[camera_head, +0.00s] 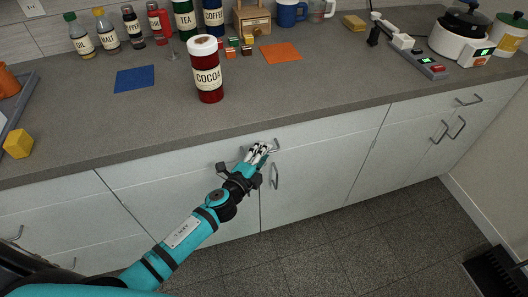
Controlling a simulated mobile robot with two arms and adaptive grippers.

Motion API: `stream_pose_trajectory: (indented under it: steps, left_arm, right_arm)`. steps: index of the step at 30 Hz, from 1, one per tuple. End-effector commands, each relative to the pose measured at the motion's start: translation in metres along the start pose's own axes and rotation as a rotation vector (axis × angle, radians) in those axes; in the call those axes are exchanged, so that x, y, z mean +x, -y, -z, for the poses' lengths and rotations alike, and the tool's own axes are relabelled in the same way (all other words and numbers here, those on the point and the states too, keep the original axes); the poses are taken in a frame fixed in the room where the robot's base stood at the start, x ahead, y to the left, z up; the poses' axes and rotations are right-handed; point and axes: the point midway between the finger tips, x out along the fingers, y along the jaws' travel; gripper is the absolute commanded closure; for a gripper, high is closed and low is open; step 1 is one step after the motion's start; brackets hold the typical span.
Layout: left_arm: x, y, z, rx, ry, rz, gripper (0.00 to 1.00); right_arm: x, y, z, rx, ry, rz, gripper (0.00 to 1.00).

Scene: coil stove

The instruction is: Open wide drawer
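The wide drawer (330,131) is a pale grey front just below the dark countertop, flush with the cabinet face. Its metal bar handle (277,146) sits near the middle of the front, and its left part is hidden behind my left gripper. My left gripper (262,148), on a teal arm from the lower left, has its fingertips at that handle. The fingers look close together, but whether they are closed around the bar cannot be made out. My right gripper is not in view.
A door handle (274,176) is just below my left gripper. A cocoa jar (207,80) stands on the counter above the drawer. The floor (330,247) before the cabinets is clear.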

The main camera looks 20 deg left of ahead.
Motion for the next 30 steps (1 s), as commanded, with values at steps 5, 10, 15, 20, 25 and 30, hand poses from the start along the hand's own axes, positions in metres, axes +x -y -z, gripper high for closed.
stream_pose_trajectory:
  steps: [5,10,15,20,25,30]
  left_arm:
    - [0.0085,0.0,0.0001,0.0,0.0,-0.001,0.69]
    - [0.0087,-0.0001,0.0002,0.0,0.0,-0.001,0.69]
    - [0.0085,-0.0001,0.0002,0.0,0.0,-0.001,0.82]
    - [0.0083,-0.0002,0.0001,0.0,0.0,-0.001,1.0]
    - [0.0081,-0.001,0.0,0.0,0.0,-0.002,1.0]
    - [0.0079,-0.0016,0.0,0.001,0.0,-0.003,1.0]
  right_arm:
    - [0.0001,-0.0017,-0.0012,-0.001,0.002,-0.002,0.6]
    - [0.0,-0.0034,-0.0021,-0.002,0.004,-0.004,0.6]
    - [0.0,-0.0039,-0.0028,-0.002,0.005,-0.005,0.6]
    - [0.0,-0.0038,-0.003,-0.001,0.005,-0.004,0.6]
    - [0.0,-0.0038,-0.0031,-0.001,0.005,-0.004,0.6]
    - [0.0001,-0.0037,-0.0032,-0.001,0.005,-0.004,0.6]
